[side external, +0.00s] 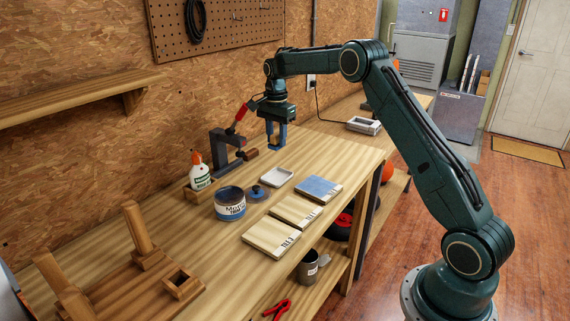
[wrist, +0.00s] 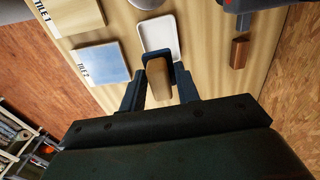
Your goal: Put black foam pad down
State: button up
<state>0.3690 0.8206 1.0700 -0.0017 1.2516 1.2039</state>
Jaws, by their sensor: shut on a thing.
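My gripper (side external: 277,147) is above the far part of the wooden bench, beyond the white tray (side external: 277,177). In the wrist view its dark fingers (wrist: 159,90) are shut on a tan-brown block (wrist: 158,78). A dark blue piece lies against the block's far end. The white tray (wrist: 157,38) shows just ahead of the block in the wrist view, and the tray looks empty. A blue-faced tile (side external: 319,187), marked TILE 2 in the wrist view (wrist: 98,62), lies beside the tray.
Two pale tiles (side external: 297,211) (side external: 271,238) lie nearer on the bench. Some bench (side external: 335,148) right of my gripper is clear.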

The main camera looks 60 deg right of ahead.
jog(key=shift+f, duration=5.55)
jog(key=shift+f, duration=0.1)
jog(key=o, duration=0.9)
notch_tip(320, 180, up, 11)
jog(key=shift+r, duration=0.65)
